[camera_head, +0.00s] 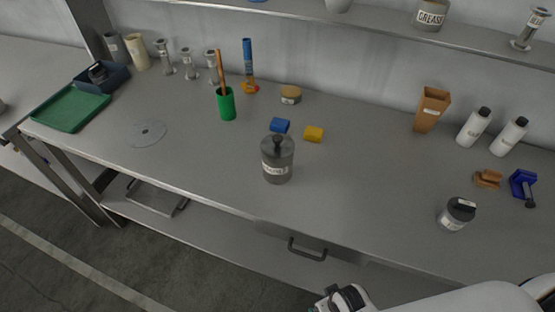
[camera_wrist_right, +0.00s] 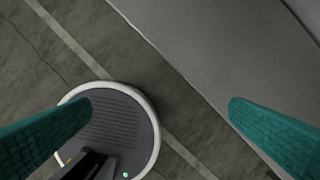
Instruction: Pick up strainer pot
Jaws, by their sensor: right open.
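A grey lidded pot (camera_head: 277,165) with a dark knob and a pale label stands upright near the front middle of the bench. A shorter grey pot (camera_head: 453,216) with a black top and a label stands on the right part of the bench. The labels are too small to read, so I cannot tell which is the strainer pot. My right gripper (camera_wrist_right: 160,105) shows two teal fingers spread wide with nothing between them, over the floor and beside the bench edge. My left gripper is in neither view.
Blue (camera_head: 280,125) and yellow (camera_head: 313,134) small blocks lie behind the middle pot. A green cup (camera_head: 226,104) stands to their left. White bottles (camera_head: 474,127), a brown container (camera_head: 431,110) and small brown and blue items are at right. The bench between the pots is clear.

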